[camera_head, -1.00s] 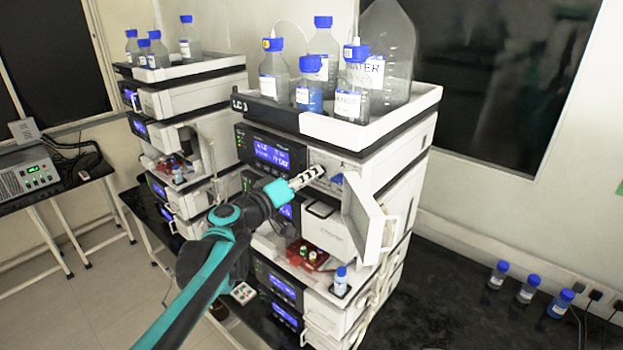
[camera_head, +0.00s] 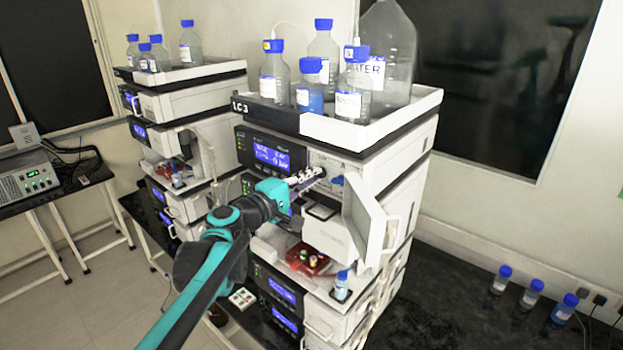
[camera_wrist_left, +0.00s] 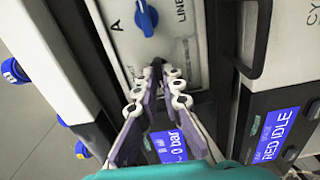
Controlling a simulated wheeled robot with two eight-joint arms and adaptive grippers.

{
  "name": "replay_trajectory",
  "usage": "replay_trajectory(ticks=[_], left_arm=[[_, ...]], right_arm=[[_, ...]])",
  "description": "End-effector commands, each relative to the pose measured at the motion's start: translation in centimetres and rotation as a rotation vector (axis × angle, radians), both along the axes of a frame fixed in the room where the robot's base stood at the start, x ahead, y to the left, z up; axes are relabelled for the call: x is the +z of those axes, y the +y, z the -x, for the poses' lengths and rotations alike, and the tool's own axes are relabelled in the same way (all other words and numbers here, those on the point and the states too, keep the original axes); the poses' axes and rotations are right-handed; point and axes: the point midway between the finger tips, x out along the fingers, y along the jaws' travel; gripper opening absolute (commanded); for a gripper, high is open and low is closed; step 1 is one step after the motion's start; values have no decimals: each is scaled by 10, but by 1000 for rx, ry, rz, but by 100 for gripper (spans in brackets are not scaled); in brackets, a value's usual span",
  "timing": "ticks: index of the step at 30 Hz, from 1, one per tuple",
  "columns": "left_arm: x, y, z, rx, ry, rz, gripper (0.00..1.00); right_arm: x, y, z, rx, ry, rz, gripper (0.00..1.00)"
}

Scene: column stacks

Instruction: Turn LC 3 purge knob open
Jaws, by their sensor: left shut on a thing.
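The LC 3 stack (camera_head: 393,150) is the near tower, with its LC 3 label on the top tray's left corner. My left gripper (camera_head: 319,173) reaches its pump front panel, right of the blue display (camera_head: 272,155). In the left wrist view my left gripper (camera_wrist_left: 158,82) is shut with its tips on a small dark knob (camera_wrist_left: 157,65), mostly hidden by the fingers. A separate blue knob (camera_wrist_left: 146,18), between the markings A and LINE, is just beyond the tips and untouched. My right gripper is not in view.
An open white door (camera_head: 362,225) sticks out right of and below the gripper. Solvent bottles (camera_head: 352,98) stand in the tray (camera_head: 362,135) above. Another stack (camera_head: 190,100) stands to the left. Small blue-capped bottles (camera_head: 530,292) stand on the dark bench.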

Motion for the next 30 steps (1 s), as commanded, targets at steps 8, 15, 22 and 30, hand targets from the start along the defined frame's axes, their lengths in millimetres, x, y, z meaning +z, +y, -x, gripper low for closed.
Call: replay_trajectory(ticks=[8, 15, 22, 30], left_arm=[[-1, 1, 0, 1, 13, 16, 0], [-1, 0, 0, 1, 12, 15, 0], [0, 0, 0, 1, 12, 15, 28], [0, 4, 5, 1, 11, 15, 28]], right_arm=[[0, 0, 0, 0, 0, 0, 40], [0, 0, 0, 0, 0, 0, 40], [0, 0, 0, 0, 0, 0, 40], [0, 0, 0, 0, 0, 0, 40]])
